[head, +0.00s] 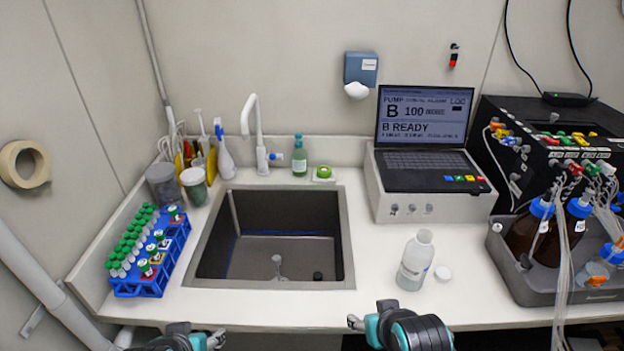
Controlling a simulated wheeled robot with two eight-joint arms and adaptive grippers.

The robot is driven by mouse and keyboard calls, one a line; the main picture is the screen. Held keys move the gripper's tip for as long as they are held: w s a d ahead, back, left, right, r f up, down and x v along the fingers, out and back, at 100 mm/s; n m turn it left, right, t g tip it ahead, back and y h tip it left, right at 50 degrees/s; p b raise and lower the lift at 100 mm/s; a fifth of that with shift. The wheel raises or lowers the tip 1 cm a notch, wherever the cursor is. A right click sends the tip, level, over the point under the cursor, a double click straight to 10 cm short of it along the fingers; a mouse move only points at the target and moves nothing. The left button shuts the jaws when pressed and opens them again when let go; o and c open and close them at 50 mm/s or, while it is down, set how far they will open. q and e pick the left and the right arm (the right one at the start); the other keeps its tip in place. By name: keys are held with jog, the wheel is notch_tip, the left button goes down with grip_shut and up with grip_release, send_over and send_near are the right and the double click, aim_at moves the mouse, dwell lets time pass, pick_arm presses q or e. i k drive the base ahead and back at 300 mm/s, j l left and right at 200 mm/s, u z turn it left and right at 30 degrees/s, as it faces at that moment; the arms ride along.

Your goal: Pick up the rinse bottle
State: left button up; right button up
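A translucent white bottle (415,262) stands upright on the counter right of the sink, with a loose white cap (443,273) beside it. It looks like the rinse bottle, though its label is too small to read. A slim white bottle with a blue top (225,155) stands behind the sink at the left. My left gripper (215,340) is at the bottom edge, left of centre, far from both bottles. My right gripper (355,322) is at the counter's front edge, in front and left of the translucent bottle, apart from it. Neither finger opening is clear.
The sink (345,240) opens in the middle of the counter. A blue rack (140,288) of green-capped tubes stands left. A laptop-topped pump unit (430,205) is behind the translucent bottle. A grey tray (505,285) with brown bottles and hanging tubes is at right.

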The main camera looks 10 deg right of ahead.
aim_at(419, 254)
jog(key=l+z, duration=0.25)
jog(key=z, duration=0.2)
jog(key=i+l+z, duration=0.1)
jog(key=l+z, duration=0.15)
jog(key=z, duration=0.15)
